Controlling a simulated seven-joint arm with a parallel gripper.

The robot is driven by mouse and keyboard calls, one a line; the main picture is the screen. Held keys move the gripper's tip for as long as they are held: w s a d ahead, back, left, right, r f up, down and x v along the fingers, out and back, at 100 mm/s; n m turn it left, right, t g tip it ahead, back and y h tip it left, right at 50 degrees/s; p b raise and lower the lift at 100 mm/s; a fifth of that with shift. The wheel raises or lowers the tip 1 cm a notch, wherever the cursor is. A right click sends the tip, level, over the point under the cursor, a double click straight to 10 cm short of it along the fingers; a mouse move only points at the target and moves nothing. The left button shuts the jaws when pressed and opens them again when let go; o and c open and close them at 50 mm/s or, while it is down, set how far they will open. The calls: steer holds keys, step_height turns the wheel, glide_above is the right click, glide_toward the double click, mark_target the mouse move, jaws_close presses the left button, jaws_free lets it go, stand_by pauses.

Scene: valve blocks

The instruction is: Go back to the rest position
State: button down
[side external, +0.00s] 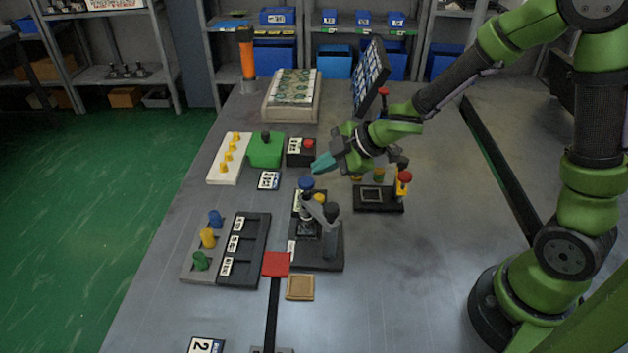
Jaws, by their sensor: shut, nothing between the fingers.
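My gripper (322,163) is at the end of the green and black arm, above the middle of the grey table (400,290). Its teal fingers are shut with nothing between them and point left. They are close to a black block with a red button (302,151); I cannot tell whether they touch it. A black press-like fixture with a blue top (307,184) stands nearer the camera. A black valve block with a red knob (403,181) stands below and right of the gripper, partly hidden behind the wrist.
A green block with a black knob (266,150) and a white board with yellow pegs (229,158) lie left. A tray of coloured valves (205,252), a red square (276,264) and a wooden tray (300,287) lie nearer. A tilted panel (370,78) stands behind. The right front is clear.

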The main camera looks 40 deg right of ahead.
steer(key=shift+d, duration=0.1)
steer(key=s+d+r+m+g+h, duration=0.1)
steer(key=s+d+r+m+h, duration=0.2)
steer(key=s+d+m+h, duration=0.45)
steer(key=s+a+r+m+y, duration=0.3)
steer(key=s+r+m+y, duration=0.2)
steer(key=s+r+m, duration=0.6)
steer(key=shift+s+a+r, duration=0.3)
steer(key=shift+s+a, duration=0.05)
steer(key=shift+s, duration=0.2)
